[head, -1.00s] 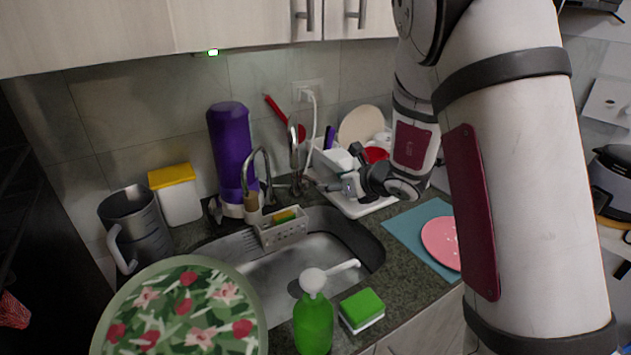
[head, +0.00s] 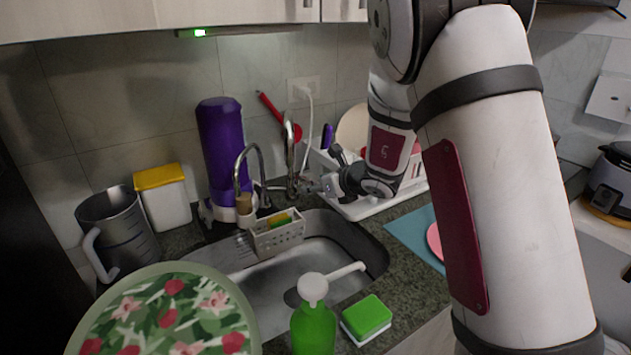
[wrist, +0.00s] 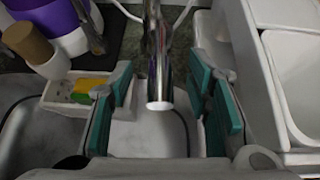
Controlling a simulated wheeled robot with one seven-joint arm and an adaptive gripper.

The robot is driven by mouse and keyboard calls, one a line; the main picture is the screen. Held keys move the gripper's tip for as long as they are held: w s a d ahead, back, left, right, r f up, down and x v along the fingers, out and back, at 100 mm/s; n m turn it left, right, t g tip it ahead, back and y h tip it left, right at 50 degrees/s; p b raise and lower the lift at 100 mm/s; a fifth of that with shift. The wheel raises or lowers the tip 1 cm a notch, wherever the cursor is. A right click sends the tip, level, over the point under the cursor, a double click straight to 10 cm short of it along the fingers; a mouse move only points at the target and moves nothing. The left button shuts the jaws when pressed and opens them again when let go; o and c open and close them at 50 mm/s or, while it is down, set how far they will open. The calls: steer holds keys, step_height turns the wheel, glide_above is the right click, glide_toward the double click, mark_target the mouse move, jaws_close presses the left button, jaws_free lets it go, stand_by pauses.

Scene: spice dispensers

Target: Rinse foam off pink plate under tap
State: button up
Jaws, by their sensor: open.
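The pink plate (head: 434,243) lies on a blue mat (head: 405,233) on the counter right of the sink. My arm hides most of it, and I cannot make out foam on its visible part. My gripper (head: 312,188) is open beside the chrome tap (head: 291,150) behind the sink. In the wrist view the tap's spout (wrist: 157,65) hangs between the teal-padded fingers of my gripper (wrist: 160,105), with a gap on both sides. No water shows. The grey sink (head: 262,277) is below.
A caddy with a sponge (head: 277,238) hangs at the sink's back edge. A green soap bottle (head: 314,328) and a green sponge (head: 367,316) stand in front. A floral plate (head: 170,320) is front left. A white dish rack (head: 375,208) stands right of the tap.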

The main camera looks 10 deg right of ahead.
steer(key=c, duration=0.9)
steer(key=shift+o, duration=0.2)
steer(key=shift+w+r, duration=0.15)
steer(key=shift+r, duration=0.55)
steer(key=o, duration=1)
steer(key=p+v, duration=0.2)
steer(key=v, duration=0.5)
steer(key=shift+f+p, duration=0.1)
steer(key=shift+p, duration=0.3)
